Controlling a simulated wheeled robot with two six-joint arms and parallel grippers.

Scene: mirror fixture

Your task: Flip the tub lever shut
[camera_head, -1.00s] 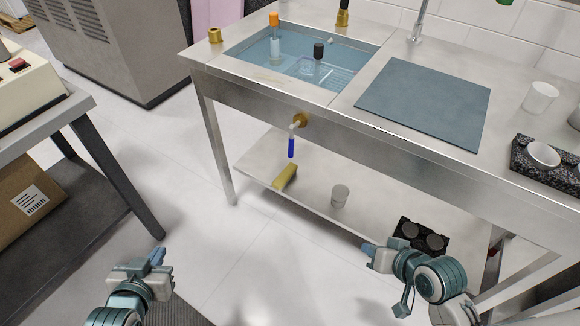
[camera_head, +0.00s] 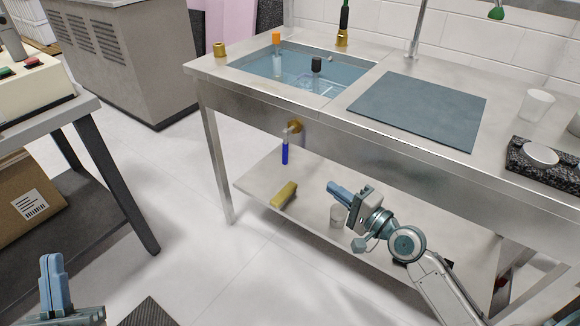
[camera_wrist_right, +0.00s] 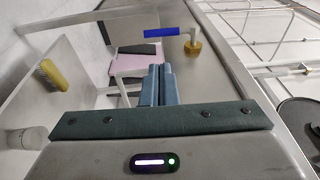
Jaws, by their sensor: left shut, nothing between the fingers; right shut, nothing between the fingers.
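The tub (camera_head: 350,80) is a basin of bluish water set in the steel bench. Its lever (camera_head: 285,153) is a blue handle hanging down from a brass valve (camera_head: 295,126) on the bench's front face. In the right wrist view the lever (camera_wrist_right: 161,32) lies sideways beside the brass fitting (camera_wrist_right: 193,47), beyond my fingertips. My right gripper (camera_head: 335,190) is shut and empty, to the right of and below the lever, apart from it. Its closed fingers also show in the wrist view (camera_wrist_right: 158,70). My left gripper (camera_head: 50,262) is shut and empty at the lower left, far from the lever.
The lower shelf holds a yellow sponge-like block (camera_head: 284,194) and a clear cup (camera_head: 337,216) near my right gripper. Bottles stand in the water. A blue-grey mat (camera_head: 420,110) lies on the bench. A dark-legged table (camera_head: 95,170) stands left, with open floor between.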

